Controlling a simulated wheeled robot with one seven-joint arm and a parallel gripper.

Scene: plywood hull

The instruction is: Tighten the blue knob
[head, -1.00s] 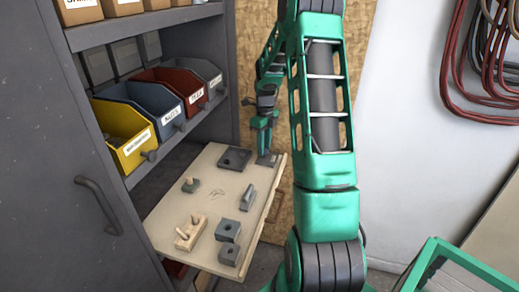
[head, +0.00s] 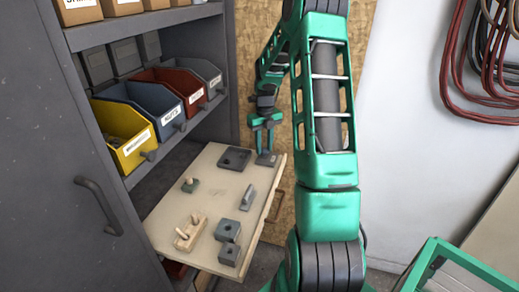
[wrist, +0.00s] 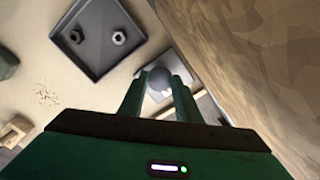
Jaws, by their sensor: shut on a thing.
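My gripper (head: 263,148) is at the far right corner of the pale pull-out board (head: 212,187), pointing down over a small grey block (head: 267,159). In the wrist view, its two green fingers (wrist: 160,84) are shut on a round knob (wrist: 159,76), one finger on each side. The knob looks grey with a faint blue tint there; its true colour is hard to tell. The fingers hide its sides, and its base is partly hidden. In the head view the knob is too small and covered to make out.
A dark square tray (head: 234,159) with two nuts (wrist: 119,38) lies just left of my gripper. Grey blocks (head: 228,230) and a wooden peg holder (head: 190,232) stand nearer. Coloured bins (head: 154,103) fill the shelf at left. A plywood wall (wrist: 255,60) rises close beside the gripper.

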